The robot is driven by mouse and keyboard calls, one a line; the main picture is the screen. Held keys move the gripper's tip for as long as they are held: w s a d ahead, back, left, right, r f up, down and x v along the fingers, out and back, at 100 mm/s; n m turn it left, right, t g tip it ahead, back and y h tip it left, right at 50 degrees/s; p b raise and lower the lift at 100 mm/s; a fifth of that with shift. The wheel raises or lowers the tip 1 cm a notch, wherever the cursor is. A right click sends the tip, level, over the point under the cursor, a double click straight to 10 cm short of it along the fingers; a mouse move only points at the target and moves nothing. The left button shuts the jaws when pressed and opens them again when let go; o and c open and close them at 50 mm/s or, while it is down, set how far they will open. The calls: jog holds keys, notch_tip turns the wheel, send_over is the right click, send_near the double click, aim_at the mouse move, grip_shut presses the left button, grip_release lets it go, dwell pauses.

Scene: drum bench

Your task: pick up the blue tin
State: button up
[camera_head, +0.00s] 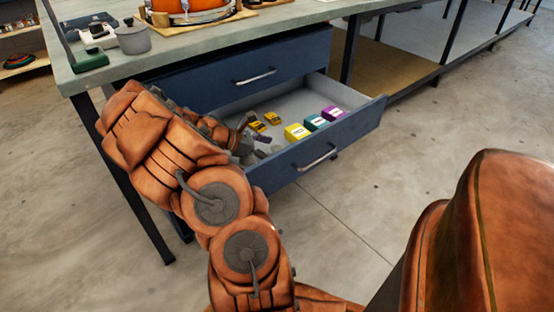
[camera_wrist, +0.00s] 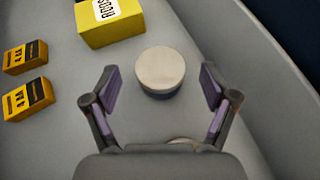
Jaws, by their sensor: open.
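The blue tin (camera_wrist: 160,74) is a short round tin with a pale grey-beige lid and a dark blue side. It stands upright in the open drawer (camera_head: 345,122), near its side wall in the wrist view. My gripper (camera_wrist: 159,80) is open, with purple-padded fingers to the left and right of the tin; a gap shows on each side. In the head view my gripper (camera_head: 256,146) reaches into the drawer, and I cannot make out the tin there.
In the drawer are a yellow box (camera_head: 297,131), a teal box (camera_head: 316,122), a purple box (camera_head: 333,112) and two small yellow-black boxes (camera_wrist: 28,99). Another round thing shows partly behind my gripper in the wrist view. The bench top (camera_head: 215,48) overhangs the drawer's back.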

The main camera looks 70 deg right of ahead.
jog(key=shift+s+d+f, duration=0.3)
jog(key=shift+s+d, duration=0.1)
jog(key=shift+c, duration=0.2)
jog(key=c, duration=1.3)
jog(key=shift+o, duration=0.2)
jog(key=shift+r, duration=0.15)
